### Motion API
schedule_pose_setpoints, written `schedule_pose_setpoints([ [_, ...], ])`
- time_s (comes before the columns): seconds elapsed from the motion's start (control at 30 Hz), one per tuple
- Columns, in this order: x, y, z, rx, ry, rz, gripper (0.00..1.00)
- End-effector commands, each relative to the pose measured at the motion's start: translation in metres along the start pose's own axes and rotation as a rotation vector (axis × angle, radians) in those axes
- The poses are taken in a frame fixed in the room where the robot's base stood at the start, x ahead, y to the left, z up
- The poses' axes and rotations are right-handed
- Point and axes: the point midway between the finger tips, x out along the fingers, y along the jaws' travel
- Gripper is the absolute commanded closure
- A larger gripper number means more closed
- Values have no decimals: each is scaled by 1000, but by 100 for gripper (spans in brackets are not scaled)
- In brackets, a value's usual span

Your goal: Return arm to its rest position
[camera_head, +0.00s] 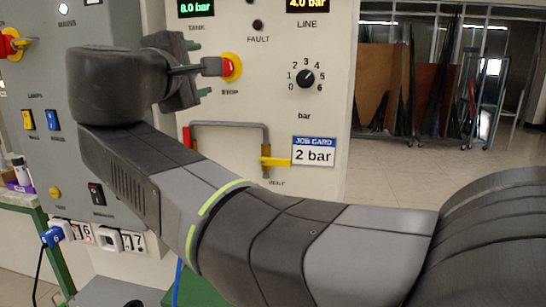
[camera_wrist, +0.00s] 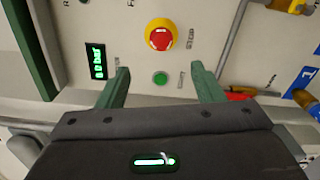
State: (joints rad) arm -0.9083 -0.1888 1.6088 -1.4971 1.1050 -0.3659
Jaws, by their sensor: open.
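My gripper (camera_head: 200,68) is in front of the control panel (camera_head: 345,60), at the upper left of the head view. Its two green fingers also show in the wrist view (camera_wrist: 160,70), spread apart with nothing between them. A red stop button (camera_wrist: 160,38) in a yellow collar lies beyond the fingertips in the wrist view. A small green button (camera_wrist: 160,78) appears between the fingers there; whether the fingers touch the panel I cannot tell. In the head view the stop button (camera_head: 231,67) is partly hidden by my gripper. My arm stretches across the panel from the lower right.
The panel carries a pressure knob (camera_head: 305,78), a pipe (camera_head: 230,125) with a yellow vent handle (camera_head: 275,162), and a job card (camera_head: 314,151) reading 2 bar. A grey cabinet (camera_head: 40,100) with switches stands left. Open floor (camera_head: 400,175) lies right, with racks behind.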

Motion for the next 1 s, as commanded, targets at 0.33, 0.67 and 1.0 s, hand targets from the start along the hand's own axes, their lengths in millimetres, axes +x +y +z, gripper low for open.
schedule_pose_setpoints([
  [0.33, 41, -1, 1, -2, -6, -2, 39],
  [0.67, 87, -2, 1, -2, -5, -4, 39],
  [1.0, 134, 4, 2, -43, -1, -3, 39],
])
